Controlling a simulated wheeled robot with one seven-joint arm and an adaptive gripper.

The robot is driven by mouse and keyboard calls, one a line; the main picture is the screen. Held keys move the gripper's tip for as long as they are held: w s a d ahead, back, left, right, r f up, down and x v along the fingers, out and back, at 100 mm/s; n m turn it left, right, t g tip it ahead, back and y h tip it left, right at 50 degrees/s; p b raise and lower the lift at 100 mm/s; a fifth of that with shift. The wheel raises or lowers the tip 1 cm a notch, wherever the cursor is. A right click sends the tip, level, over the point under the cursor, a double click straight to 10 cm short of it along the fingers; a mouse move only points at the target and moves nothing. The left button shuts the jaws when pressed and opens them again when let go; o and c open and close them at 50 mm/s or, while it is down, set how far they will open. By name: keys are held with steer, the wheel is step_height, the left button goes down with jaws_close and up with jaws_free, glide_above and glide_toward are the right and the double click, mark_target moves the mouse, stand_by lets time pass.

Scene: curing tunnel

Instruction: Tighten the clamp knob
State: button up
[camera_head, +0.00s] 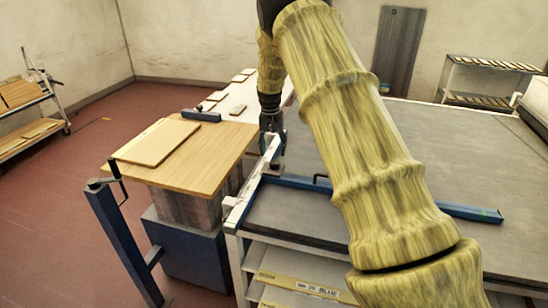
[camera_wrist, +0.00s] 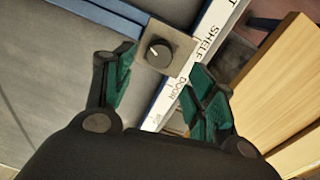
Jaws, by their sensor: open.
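The clamp knob (camera_wrist: 158,53) is a round black knob with a white pointer line, set on a square grey-beige plate (camera_wrist: 181,45). My gripper (camera_wrist: 164,75) is open, with its green-padded fingers to the left and right of the plate's lower part in the wrist view. The knob appears just beyond the fingertips, between their lines, and nothing is gripped. I cannot tell whether either finger touches the plate. In the head view my gripper (camera_head: 272,130) points down over the front left corner of the grey table, and the knob cannot be made out there.
A white rail (camera_wrist: 209,38) lettered "SHELF" and "DOOR" runs beside the plate. A blue bar (camera_head: 300,183) lies along the grey table (camera_head: 455,150). Wooden boards (camera_head: 157,142) sit on a stand to the left, with a blue post (camera_head: 122,240) before it.

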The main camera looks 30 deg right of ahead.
mark_target(272, 162)
step_height(272, 162, up, 6)
steer(key=shift+w, duration=0.15)
steer(key=shift+a+r, duration=0.1)
stand_by(0.5)
